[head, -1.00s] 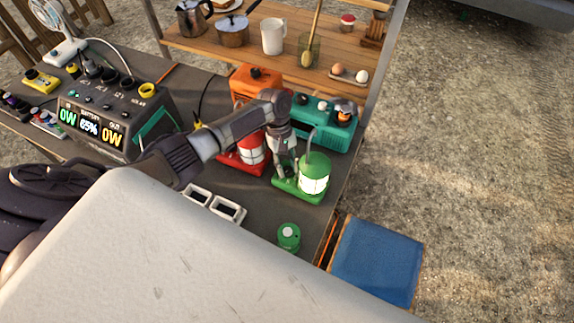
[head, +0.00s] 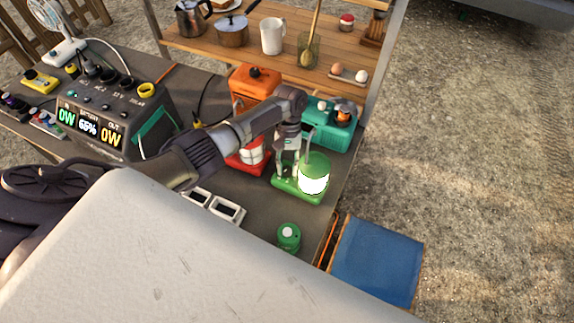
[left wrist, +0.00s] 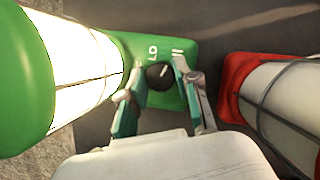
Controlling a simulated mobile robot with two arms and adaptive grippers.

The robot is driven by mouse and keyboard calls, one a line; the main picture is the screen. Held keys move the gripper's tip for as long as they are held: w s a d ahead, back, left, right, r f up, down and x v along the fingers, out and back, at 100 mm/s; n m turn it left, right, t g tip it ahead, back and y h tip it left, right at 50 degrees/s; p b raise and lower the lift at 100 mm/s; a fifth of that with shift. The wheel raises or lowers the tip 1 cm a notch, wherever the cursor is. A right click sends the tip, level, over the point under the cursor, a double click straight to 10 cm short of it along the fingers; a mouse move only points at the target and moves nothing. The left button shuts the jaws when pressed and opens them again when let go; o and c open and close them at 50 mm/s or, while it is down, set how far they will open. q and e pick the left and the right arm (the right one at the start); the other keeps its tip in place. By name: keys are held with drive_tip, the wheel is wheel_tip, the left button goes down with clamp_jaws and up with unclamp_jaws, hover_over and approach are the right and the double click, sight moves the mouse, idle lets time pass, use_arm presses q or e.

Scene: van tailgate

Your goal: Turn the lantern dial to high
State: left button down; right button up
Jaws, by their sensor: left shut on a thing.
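The green lantern (head: 314,176) stands lit on the table near its right edge. In the left wrist view its green body and bright white globe (left wrist: 85,65) fill the left side. Its black dial (left wrist: 158,76) with a white pointer line sits on the green base, beside white markings. My left gripper (head: 285,174) reaches down at the lantern's base. In the wrist view its fingers (left wrist: 157,80) are on both sides of the dial and shut on it. The dial is hidden in the head view. My right gripper is not in view.
A red lantern (head: 252,152) stands just left, also in the wrist view (left wrist: 280,95). Behind are a teal stove-like unit (head: 322,130) and an orange box (head: 254,82). A green canister (head: 289,236), white sockets (head: 226,208) and a power station (head: 115,115) share the table.

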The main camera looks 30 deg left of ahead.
use_arm(q)
drive_tip(key=shift+m, duration=0.6)
drive_tip(key=shift+y, duration=0.3)
drive_tip(key=c, duration=0.8)
unclamp_jaws()
drive_tip(key=shift+c, duration=0.2)
drive_tip(key=v, duration=1.2)
